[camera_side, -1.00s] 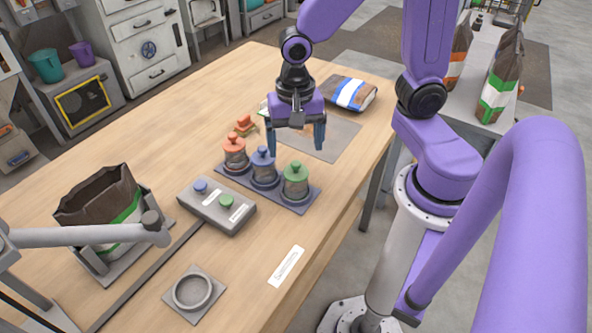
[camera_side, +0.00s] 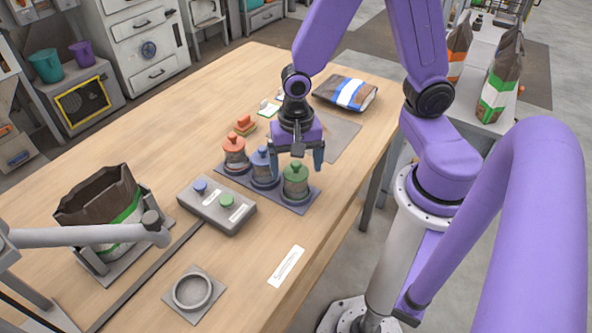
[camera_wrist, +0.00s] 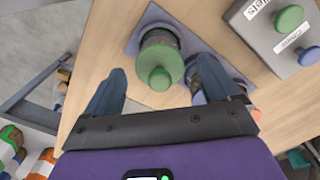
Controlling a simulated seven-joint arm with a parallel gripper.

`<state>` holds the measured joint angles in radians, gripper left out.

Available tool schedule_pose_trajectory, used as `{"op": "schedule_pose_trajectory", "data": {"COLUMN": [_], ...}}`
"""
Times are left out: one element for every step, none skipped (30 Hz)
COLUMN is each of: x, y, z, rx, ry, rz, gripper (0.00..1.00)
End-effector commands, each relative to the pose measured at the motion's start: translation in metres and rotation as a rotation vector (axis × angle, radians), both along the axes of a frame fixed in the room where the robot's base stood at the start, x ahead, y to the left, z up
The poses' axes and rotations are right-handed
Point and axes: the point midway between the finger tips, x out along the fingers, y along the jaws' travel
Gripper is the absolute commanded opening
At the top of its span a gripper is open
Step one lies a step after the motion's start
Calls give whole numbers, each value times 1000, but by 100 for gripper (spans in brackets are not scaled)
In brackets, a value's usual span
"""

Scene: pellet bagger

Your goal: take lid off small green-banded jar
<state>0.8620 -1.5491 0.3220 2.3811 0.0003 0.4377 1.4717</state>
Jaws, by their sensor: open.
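The small green-banded jar (camera_side: 294,189) stands upright at the right end of a row of jars on a blue-grey tray (camera_side: 304,206). Its green lid (camera_side: 296,173) with a round knob is on it; the lid also shows in the wrist view (camera_wrist: 160,66). My gripper (camera_side: 296,163) is open and empty, above and just behind the green jar in the side view. The blue-lidded jar (camera_side: 264,167) is partly hidden by a finger. The red-lidded jar (camera_side: 235,153) stands at the left.
A grey button box (camera_side: 217,206) with blue and green buttons lies in front of the tray. A ring holder (camera_side: 193,291) and an open brown bag (camera_side: 97,203) are farther forward and left. Red blocks (camera_side: 244,124) and a blue-striped bag (camera_side: 346,93) lie behind.

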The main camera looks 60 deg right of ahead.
Motion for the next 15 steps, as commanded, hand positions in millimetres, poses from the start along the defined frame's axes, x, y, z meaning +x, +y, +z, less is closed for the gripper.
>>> {"op": "schedule_pose_trajectory", "data": {"x": [0,0,0,0,0,0,0,0,0,0,0,0,0,0,0], "y": [0,0,0,0,0,0,0,0,0,0,0,0,0,0,0], "z": [0,0,0,0,0,0,0,0,0,0,0,0,0,0,0], "rx": [0,0,0,0,0,0,0,0,0,0,0,0,0,0,0], "ry": [0,0,0,0,0,0,0,0,0,0,0,0,0,0,0], "rz": [0,0,0,0,0,0,0,0,0,0,0,0,0,0,0], "gripper": [89,89,89,79,69,56,47,37,30,30,30,30,30,30,30]}}
